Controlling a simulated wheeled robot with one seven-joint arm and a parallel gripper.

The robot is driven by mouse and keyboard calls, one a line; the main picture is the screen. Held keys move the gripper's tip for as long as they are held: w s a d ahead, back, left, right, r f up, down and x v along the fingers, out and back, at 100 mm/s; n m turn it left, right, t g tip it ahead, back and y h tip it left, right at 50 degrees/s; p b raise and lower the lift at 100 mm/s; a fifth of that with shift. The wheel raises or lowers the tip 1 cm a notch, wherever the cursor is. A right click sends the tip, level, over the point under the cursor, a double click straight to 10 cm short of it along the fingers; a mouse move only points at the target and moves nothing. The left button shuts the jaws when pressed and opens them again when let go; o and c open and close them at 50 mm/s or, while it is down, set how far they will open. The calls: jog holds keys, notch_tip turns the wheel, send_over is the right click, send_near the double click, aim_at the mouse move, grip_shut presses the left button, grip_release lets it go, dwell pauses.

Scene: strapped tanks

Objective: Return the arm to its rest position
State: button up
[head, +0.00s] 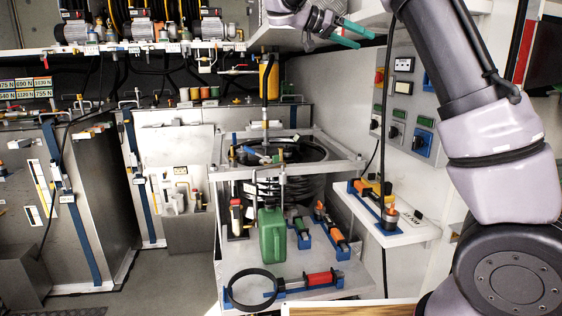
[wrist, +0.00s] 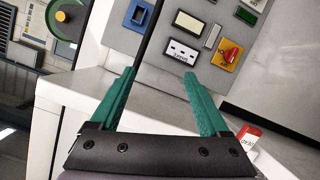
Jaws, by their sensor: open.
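My gripper (head: 352,34) is at the top of the head view, at the end of my raised arm, with its two teal fingers pointing right. In the wrist view the two teal fingers of my gripper (wrist: 158,92) stand wide apart with nothing between them. They are in front of a white shelf edge and a grey control panel (wrist: 200,45). My arm (head: 450,60) runs up the right side of the head view and bends over at the top, its upper bend out of frame.
The control panel (head: 408,110) with switches is on the right wall, below my gripper. A white cart (head: 230,272) holds a green canister (head: 272,237), a black hose coil and tools. A small side shelf (head: 405,232) carries more tools. Large metal tanks (head: 85,200) stand left.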

jog(key=s+d+f+n+y, duration=0.5)
jog(key=s+d+f+y, duration=0.25)
jog(key=s+d, duration=0.35)
jog(key=s+a+f+n+t+y, duration=0.1)
jog(key=s+a+f+t+y, duration=0.1)
jog(key=s, duration=0.7)
jog(key=s+a+f+n+t+y, duration=0.2)
jog(key=s+a+f+y, duration=0.3)
jog(key=s, duration=0.5)
jog(key=shift+s+a+t+y, duration=0.15)
jog(key=shift+a+t+y, duration=0.35)
jog(key=shift+y, duration=0.35)
